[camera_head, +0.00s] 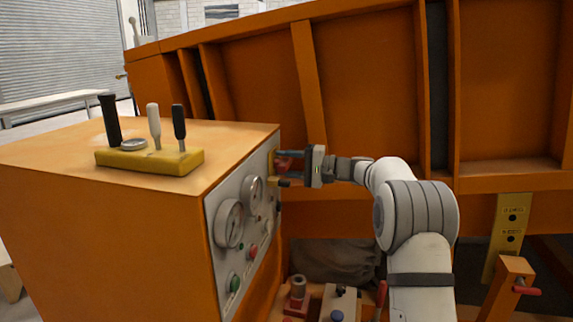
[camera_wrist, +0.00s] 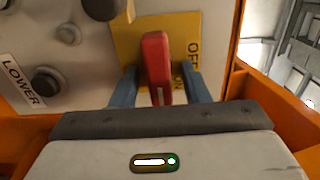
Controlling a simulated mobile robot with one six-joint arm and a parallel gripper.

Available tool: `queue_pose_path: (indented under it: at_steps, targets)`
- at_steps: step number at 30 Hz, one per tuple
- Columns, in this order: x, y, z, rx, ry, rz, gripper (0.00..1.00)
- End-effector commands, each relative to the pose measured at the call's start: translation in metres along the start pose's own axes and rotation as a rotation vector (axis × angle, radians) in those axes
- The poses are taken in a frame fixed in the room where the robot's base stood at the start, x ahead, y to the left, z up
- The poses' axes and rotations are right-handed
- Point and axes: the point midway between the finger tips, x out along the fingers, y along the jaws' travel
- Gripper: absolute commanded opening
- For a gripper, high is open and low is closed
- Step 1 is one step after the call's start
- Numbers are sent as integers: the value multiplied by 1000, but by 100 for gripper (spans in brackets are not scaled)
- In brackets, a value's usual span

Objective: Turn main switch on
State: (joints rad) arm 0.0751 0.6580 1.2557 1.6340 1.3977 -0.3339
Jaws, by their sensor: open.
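My gripper (camera_wrist: 160,88) is open, with one blue-grey finger on each side of the handle. I cannot tell whether either finger touches it. In the head view my gripper (camera_head: 284,166) reaches from the right to the far end of the grey control panel (camera_head: 228,198), where the red handle is mostly hidden by the fingers.
The panel has gauges (camera_head: 229,224) and green (camera_head: 234,283) and red (camera_head: 253,251) buttons. Levers (camera_head: 154,125) stand on the orange cabinet top. A black knob (camera_wrist: 102,8) is close to the switch in the wrist view. The orange sandbed wall (camera_head: 365,85) stands behind my arm.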

Motion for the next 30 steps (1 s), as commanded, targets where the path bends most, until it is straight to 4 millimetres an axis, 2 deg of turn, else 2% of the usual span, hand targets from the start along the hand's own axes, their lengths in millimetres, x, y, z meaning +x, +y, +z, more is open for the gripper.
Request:
queue_pose_path:
  at_steps: [5,15,18,30]
  targets:
    - [-6,1,0,0,2,0,42]
    - [-62,1,-1,0,2,0,42]
    - [-72,1,-1,0,2,0,42]
    - [-78,0,0,0,-1,1,42]
